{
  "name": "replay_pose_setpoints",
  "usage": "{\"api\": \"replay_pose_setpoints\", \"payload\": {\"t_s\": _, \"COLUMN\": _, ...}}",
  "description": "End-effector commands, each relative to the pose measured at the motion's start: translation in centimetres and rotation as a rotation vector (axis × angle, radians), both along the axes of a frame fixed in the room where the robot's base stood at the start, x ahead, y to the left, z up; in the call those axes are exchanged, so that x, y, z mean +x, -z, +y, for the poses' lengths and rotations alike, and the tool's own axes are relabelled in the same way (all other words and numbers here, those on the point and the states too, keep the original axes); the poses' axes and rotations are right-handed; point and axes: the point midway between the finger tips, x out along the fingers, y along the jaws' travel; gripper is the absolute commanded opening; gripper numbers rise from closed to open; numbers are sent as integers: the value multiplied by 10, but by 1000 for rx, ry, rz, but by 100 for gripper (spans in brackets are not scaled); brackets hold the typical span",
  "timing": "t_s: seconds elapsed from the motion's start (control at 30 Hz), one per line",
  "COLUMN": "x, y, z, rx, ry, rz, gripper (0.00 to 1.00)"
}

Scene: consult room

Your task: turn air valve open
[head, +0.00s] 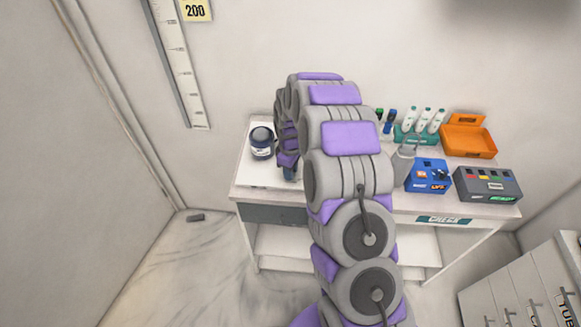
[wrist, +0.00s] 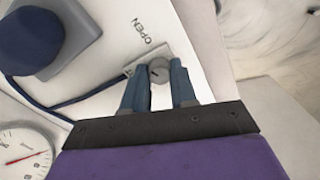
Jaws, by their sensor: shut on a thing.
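The air valve shows in the wrist view as a small grey round knob (wrist: 159,72) on a pale bracket. The word OPEN (wrist: 147,34) is printed on the white surface beside it. My gripper (wrist: 158,84) has its two blue-grey fingers on either side of the knob and is shut on it. A dark slot or mark shows on the knob's face. In the head view my gripper (head: 290,172) is low over the left part of the white desk (head: 252,185), partly behind my arm, and the valve is hidden there.
A dark blue round part on a grey-blue block (wrist: 70,45), a dark blue hose (wrist: 85,98) and a dial gauge (wrist: 22,152) lie left of the valve. A dark jar (head: 261,143), blue box (head: 428,178), grey box (head: 488,185) and orange case (head: 468,140) are on the desk.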

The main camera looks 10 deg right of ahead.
Motion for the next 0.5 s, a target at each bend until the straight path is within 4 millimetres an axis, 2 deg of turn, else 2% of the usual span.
{"api": "replay_pose_setpoints", "payload": {"t_s": 0.2, "x": 3, "y": -4, "z": 0, "rx": -1, "ry": 183, "rz": -9, "gripper": 0}}
{"api": "replay_pose_setpoints", "payload": {"t_s": 0.5, "x": 2, "y": -3, "z": 0, "rx": 0, "ry": 361, "rz": -8, "gripper": 0}}
